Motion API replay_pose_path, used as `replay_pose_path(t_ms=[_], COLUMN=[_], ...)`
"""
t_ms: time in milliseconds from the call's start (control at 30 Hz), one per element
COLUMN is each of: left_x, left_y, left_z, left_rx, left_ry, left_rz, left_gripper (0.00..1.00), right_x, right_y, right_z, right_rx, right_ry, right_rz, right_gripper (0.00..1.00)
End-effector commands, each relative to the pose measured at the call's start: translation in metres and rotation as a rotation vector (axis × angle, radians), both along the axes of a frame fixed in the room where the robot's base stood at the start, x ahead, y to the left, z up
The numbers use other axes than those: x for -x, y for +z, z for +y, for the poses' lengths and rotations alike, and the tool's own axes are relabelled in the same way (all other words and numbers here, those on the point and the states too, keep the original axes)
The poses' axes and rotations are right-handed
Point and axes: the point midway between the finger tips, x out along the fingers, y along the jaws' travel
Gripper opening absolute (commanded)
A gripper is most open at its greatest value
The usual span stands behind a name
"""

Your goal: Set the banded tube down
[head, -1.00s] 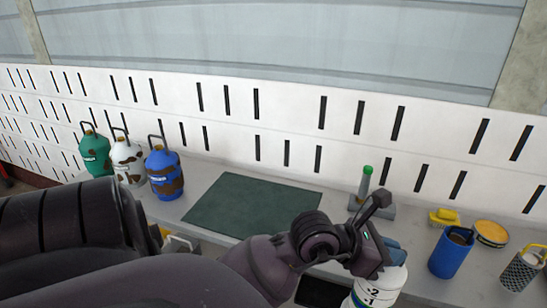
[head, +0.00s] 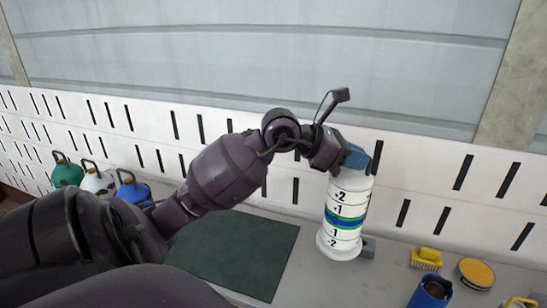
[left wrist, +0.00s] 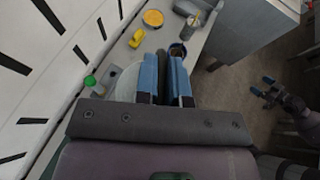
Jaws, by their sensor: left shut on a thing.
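The banded tube (head: 347,212) is white with green and blue bands and black numbers, with a wide flange at its foot. It stands upright in my left gripper (head: 355,157), whose blue fingers are shut on its top. In the head view its foot overlaps the grey bench; I cannot tell the gap beneath it. In the left wrist view the left fingers (left wrist: 166,78) hide most of the tube, and a pale round edge (left wrist: 125,84) shows beside them. My right gripper (left wrist: 268,92) shows at the right of that view, its blue fingertips apart and empty.
A dark green mat (head: 235,252) lies left of the tube. A grey stand (head: 369,247) with a green knob (left wrist: 90,81) is partly hidden behind it. A yellow brush (head: 427,257), round yellow tin (head: 475,272) and blue cup (head: 430,292) are to the right.

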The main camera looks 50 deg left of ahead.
Motion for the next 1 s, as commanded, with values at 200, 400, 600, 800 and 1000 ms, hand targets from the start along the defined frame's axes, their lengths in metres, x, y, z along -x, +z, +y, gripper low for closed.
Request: replay_pose_path(t_ms=[200, 400, 600, 800, 1000], left_x=[0.0, 0.0, 0.0, 0.0, 0.0], left_y=[0.008, -0.022, -0.065, -0.106, -0.13], left_z=[0.004, 0.004, 0.004, 0.003, 0.004], left_rx=[0.002, 0.004, 0.004, 0.004, 0.002], left_ry=[-0.004, -0.002, -0.002, -0.003, -0.002], left_rz=[-0.001, 0.003, 0.004, 0.002, -0.001], left_gripper=[0.0, 0.0, 0.0, 0.0, 0.0], right_x=[0.006, 0.01, 0.01, 0.005, 0.001], right_y=[-0.005, -0.009, -0.01, -0.009, -0.01], right_z=[-0.001, -0.002, -0.002, -0.001, 0.0], right_rx=[0.001, 0.001, 0.0, 0.001, 0.002], right_ry=[-0.004, -0.006, -0.005, -0.001, 0.002], right_rz=[0.019, 0.028, 0.025, 0.015, 0.009], right_gripper=[1.0, 1.0, 1.0, 1.0, 1.0])
